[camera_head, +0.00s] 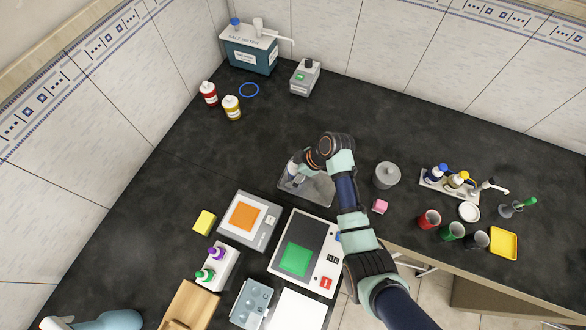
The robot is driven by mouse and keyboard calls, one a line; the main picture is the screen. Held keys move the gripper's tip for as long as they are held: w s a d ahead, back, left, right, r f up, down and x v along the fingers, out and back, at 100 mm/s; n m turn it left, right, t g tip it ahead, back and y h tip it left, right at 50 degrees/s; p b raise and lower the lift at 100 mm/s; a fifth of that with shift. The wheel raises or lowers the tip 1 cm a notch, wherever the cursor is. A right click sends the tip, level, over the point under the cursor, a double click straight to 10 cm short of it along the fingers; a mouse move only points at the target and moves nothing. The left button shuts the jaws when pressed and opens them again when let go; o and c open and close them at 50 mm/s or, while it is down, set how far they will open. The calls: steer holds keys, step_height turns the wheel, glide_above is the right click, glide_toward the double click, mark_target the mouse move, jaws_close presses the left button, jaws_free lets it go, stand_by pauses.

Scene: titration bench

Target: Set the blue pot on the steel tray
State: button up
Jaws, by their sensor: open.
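The steel tray (320,192) lies on the dark bench in the middle of the view, a shallow grey metallic tray. My gripper (296,179) is open, over the left part of the tray, and my arm covers the tray's upper right side. I cannot make out a blue pot clearly. A small blue patch (338,238) shows at the left edge of my forearm, mostly hidden, and I cannot tell what it is. Whether anything stands on the tray beneath my gripper is hard to see.
Red (429,220), green (452,232) and black (475,240) cups stand farther right. An orange-topped device (261,231) lies just below the tray.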

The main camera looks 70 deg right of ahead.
steer(key=p+v, duration=0.2)
steer(key=v, duration=0.9)
steer(key=shift+s+r, duration=0.25)
steer(key=shift+r, duration=0.05)
steer(key=w+a+r+t+h, duration=0.1)
steer(key=w+a+r, duration=0.2)
steer(key=w+a, duration=0.45)
steer(key=w+a+r+t+h, duration=0.1)
steer(key=w+a+r, duration=0.3)
steer(key=w+a, duration=0.3)
steer(key=a+r+t, duration=0.1)
steer(key=a+r, duration=0.3)
steer(key=a, duration=0.4)
steer(key=a+r+m+t, duration=0.1)
steer(key=a+r+t, duration=0.1)
steer(key=a+r, duration=0.3)
steer(key=a+r+m+t, duration=0.1)
steer(key=a+r, duration=0.4)
steer(key=a, duration=0.5)
steer(key=shift+a+t+y, duration=0.4)
steer(key=shift+t, duration=0.1)
